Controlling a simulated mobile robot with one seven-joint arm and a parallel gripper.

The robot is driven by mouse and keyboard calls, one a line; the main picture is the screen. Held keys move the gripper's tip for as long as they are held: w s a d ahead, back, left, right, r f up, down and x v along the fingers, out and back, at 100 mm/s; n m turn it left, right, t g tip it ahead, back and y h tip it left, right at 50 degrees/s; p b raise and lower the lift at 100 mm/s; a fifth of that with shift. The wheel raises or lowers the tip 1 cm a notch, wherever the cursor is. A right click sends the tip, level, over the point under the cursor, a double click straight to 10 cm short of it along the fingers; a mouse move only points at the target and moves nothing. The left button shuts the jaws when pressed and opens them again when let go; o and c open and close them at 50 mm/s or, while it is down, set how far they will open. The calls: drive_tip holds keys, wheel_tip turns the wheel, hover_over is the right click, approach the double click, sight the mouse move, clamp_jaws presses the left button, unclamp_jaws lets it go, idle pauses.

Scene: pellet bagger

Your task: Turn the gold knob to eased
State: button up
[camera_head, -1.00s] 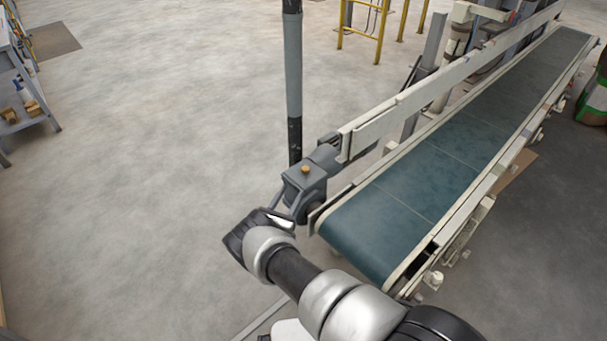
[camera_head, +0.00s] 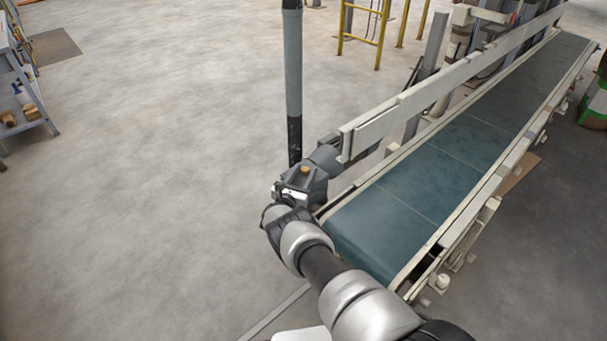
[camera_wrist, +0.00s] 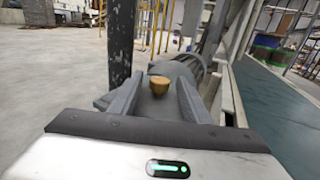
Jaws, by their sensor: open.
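The gold knob (camera_head: 304,170) sits on top of the grey gearbox housing (camera_head: 316,186) at the near left corner of the conveyor. In the wrist view the gold knob (camera_wrist: 159,85) shows between the two fingers, beyond their tips or level with them; I cannot tell which. My gripper (camera_head: 290,190) is at the near side of the housing, just below the knob in the head view. In the wrist view my gripper (camera_wrist: 155,100) is open, with nothing seen held. I cannot make out which setting the knob points to.
The teal conveyor belt (camera_head: 440,165) with its pale side rail (camera_head: 440,85) runs away to the upper right. A dark grey post (camera_head: 293,85) stands just behind the housing. The floor to the left is open, with a shelf unit (camera_head: 22,85) at the far left.

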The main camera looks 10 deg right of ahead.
drive_tip(key=c, duration=1)
drive_tip(key=shift+c, duration=0.2)
drive_tip(key=shift+y, duration=0.3)
drive_tip(key=n+y, duration=0.1)
drive_tip(key=n+t+y+p, duration=0.1)
drive_tip(key=n+y+p, duration=0.1)
drive_tip(key=shift+s+d+r+t, duration=0.15)
drive_tip(key=shift+d+t, duration=0.1)
drive_tip(key=shift+t, duration=0.15)
drive_tip(key=n+y, duration=0.1)
drive_tip(key=y+p, duration=0.1)
drive_tip(key=y, duration=0.1)
drive_tip(key=n+y, duration=0.1)
drive_tip(key=shift+d+f+n+t, duration=0.2)
drive_tip(key=shift+d+n+t, duration=0.1)
drive_tip(key=shift+d, duration=0.05)
drive_tip(key=n+y, duration=0.1)
drive_tip(key=y, duration=0.1)
drive_tip(key=n+y+b, duration=0.1)
drive_tip(key=y, duration=0.1)
drive_tip(key=shift+d+f+y, duration=0.15)
drive_tip(key=shift+y, duration=0.15)
drive_tip(key=shift+d+n+g+y+b, duration=0.15)
drive_tip(key=shift+n+g+y+b, duration=0.7)
drive_tip(key=shift+n+y, duration=0.85)
drive_tip(key=shift+r+y, duration=0.2)
drive_tip(key=shift+y, duration=0.3)
drive_tip(key=o, duration=1)
